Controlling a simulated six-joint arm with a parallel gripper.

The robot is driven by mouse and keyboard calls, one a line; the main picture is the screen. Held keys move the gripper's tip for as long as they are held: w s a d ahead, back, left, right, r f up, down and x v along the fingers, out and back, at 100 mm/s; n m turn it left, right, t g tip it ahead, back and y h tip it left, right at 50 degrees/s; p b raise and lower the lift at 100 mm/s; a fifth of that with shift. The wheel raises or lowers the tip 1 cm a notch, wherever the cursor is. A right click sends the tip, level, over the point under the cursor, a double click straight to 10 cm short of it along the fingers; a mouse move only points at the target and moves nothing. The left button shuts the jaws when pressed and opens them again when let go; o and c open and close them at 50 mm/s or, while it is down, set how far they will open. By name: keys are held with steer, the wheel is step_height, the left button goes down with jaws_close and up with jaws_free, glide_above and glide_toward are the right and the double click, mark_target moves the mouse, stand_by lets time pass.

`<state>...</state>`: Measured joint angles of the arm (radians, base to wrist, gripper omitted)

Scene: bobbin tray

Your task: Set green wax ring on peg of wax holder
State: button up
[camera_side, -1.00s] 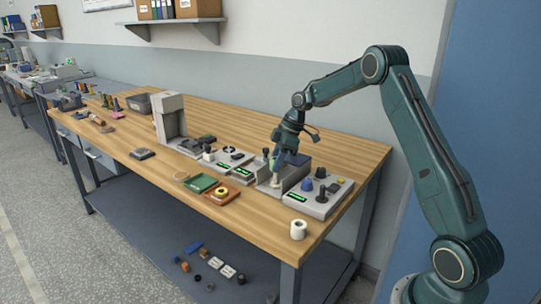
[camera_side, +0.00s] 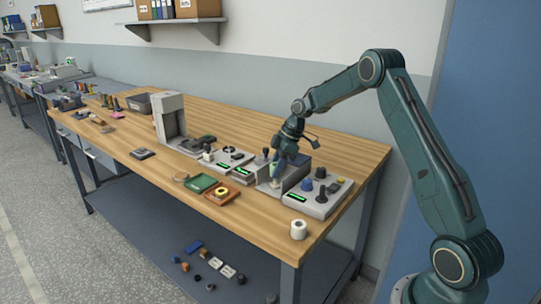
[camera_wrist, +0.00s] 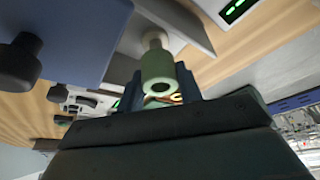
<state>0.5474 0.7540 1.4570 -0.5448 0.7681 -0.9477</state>
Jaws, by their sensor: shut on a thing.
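My gripper (camera_wrist: 158,84) is shut on the green wax ring (camera_wrist: 158,72), a pale green sleeve whose open end faces the wrist camera. In the wrist view a pale peg (camera_wrist: 155,40) stands on the grey wax holder (camera_wrist: 192,28), in line with the ring's far end. The ring meets or overlaps the peg in this view; I cannot tell whether it is around it. In the side view my gripper (camera_side: 280,168) points down over the wax holder (camera_side: 265,188), close to the peg (camera_side: 275,182). The ring is too small to make out there.
A white roll (camera_side: 298,230) is near the front edge. A green tray (camera_side: 200,183) and an orange-brown tray (camera_side: 222,193) lie to the left. A grey upright machine (camera_side: 170,118) stands farther left.

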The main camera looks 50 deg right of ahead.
steer(key=shift+f, duration=1.45)
stand_by(0.4)
steer(key=o, duration=1)
steer(key=shift+o, duration=0.2)
steer(key=v, duration=1.4)
